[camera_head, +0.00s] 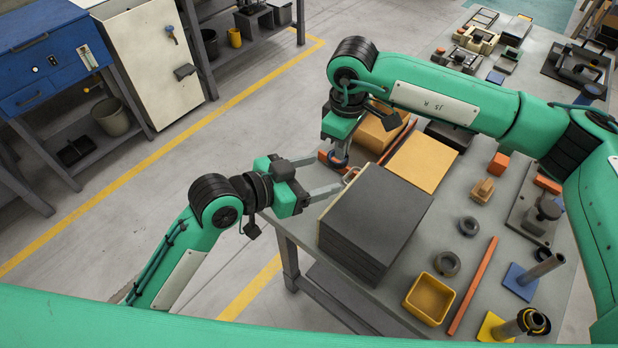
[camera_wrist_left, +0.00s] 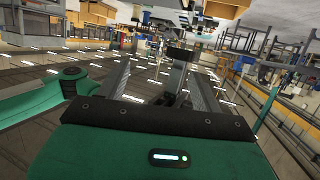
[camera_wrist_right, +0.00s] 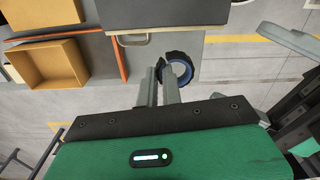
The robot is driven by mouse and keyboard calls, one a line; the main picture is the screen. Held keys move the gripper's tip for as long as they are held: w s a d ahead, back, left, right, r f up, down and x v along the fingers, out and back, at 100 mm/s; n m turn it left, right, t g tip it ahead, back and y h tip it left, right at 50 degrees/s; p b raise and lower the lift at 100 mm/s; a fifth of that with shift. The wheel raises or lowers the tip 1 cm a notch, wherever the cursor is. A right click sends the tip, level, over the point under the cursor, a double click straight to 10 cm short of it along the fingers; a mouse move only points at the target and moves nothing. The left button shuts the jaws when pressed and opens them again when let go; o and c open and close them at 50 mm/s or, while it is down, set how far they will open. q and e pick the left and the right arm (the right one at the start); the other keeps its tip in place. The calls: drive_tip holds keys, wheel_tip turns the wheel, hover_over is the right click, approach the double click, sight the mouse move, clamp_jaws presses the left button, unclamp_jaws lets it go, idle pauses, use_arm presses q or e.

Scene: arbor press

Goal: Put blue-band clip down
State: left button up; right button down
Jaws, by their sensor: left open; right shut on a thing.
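The blue-band clip is a dark ring with blue on it. In the right wrist view the clip (camera_wrist_right: 180,68) sits at the tips of my right gripper (camera_wrist_right: 159,78), which is shut on it. In the head view the clip (camera_head: 338,158) hangs below my right gripper (camera_head: 338,143), near the table's left edge and beside the dark drawer box. My left gripper (camera_head: 318,176) is open and empty, left of that box and close to the clip. Its spread fingers also show in the left wrist view (camera_wrist_left: 158,78). A blue-based post (camera_head: 523,277) stands at the table's right.
The dark drawer box (camera_head: 378,222) with a handle fills the table's near left. A tan box (camera_head: 378,130) and a yellow-orange panel (camera_head: 423,160) lie behind it. Loose dark rings (camera_head: 447,264), a yellow bin (camera_head: 430,298), an orange bar (camera_head: 474,285) and a yellow-based post (camera_head: 495,327) are further right.

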use_arm(q)
drive_tip(key=w+d+n+t+y, duration=0.1)
drive_tip(key=w+d, duration=0.1)
drive_tip(key=w+d+f+n+t+y, duration=0.1)
drive_tip(key=w+t, duration=0.1)
drive_tip(key=w, duration=0.1)
drive_tip(key=w+d+f+n+t+y, duration=0.1)
drive_tip(key=w+d, duration=0.1)
drive_tip(key=w, duration=0.1)
drive_tip(key=shift+w+d+f+n, duration=0.1)
drive_tip(key=shift+d+f+n, duration=0.1)
drive_tip(key=shift+d+n, duration=0.1)
idle(0.6)
drive_tip(key=c, duration=1.1)
drive_tip(key=shift+o, duration=0.2)
use_arm(e)
drive_tip(key=c, duration=1.5)
unclamp_jaws()
drive_tip(key=shift+r, duration=0.1)
